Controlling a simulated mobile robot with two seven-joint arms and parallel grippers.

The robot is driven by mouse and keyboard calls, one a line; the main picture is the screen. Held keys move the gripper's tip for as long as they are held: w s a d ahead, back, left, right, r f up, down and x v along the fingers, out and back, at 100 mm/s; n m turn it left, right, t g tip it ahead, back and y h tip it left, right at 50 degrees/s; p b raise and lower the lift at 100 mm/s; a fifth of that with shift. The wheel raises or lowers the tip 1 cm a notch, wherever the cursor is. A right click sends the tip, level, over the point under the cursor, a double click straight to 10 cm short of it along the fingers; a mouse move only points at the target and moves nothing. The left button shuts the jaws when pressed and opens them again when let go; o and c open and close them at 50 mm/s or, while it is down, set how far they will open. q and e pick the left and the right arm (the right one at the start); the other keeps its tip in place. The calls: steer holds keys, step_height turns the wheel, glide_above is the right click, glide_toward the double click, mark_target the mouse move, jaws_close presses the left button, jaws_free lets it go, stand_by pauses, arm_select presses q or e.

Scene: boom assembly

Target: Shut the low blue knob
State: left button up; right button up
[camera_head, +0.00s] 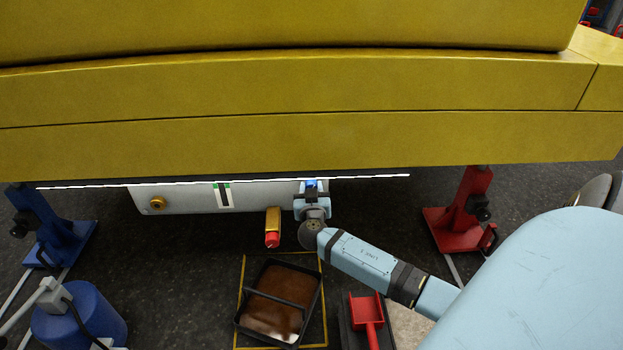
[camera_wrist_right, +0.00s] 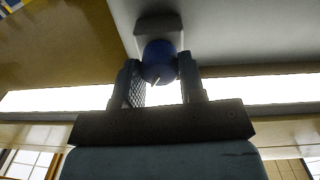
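The low blue knob (camera_head: 311,184) shows as a small blue spot at the right end of the pale panel (camera_head: 180,198), under the yellow boom. In the right wrist view the knob (camera_wrist_right: 158,62) is round and dark blue, with a small white mark. My right gripper (camera_head: 312,192) reaches up to it from below. In the wrist view its two fingers (camera_wrist_right: 160,80) stand on either side of the knob, with no clear gap between them and it. My gripper hides much of the knob in the head view. My left gripper is not in view.
A brass fitting with a red end (camera_head: 272,238) hangs left of my right gripper. Blue (camera_head: 55,238) and red (camera_head: 462,215) stands flank the panel. A blue drum (camera_head: 85,325) is at lower left.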

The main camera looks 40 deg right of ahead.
steer(key=shift+n, duration=0.3)
steer(key=shift+c, duration=0.4)
steer(key=n+p, duration=0.6)
steer(key=n, duration=1.3)
steer(key=shift+n+t, duration=0.3)
arm_select(q)
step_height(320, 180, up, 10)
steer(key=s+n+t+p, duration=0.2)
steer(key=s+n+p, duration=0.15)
steer(key=p, duration=0.35)
arm_select(e)
steer(key=n, duration=1)
steer(key=shift+y, duration=0.3)
steer(key=n+p, duration=0.1)
steer(key=n, duration=0.1)
steer(key=shift+n, duration=0.4)
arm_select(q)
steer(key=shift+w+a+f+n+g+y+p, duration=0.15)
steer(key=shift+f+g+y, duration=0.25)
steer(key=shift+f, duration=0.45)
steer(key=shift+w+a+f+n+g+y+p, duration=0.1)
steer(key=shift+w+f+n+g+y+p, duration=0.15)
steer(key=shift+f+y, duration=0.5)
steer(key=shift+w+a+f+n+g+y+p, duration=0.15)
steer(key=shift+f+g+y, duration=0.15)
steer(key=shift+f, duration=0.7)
arm_select(e)
steer(key=shift+f+n, duration=0.15)
steer(key=shift+n, duration=0.45)
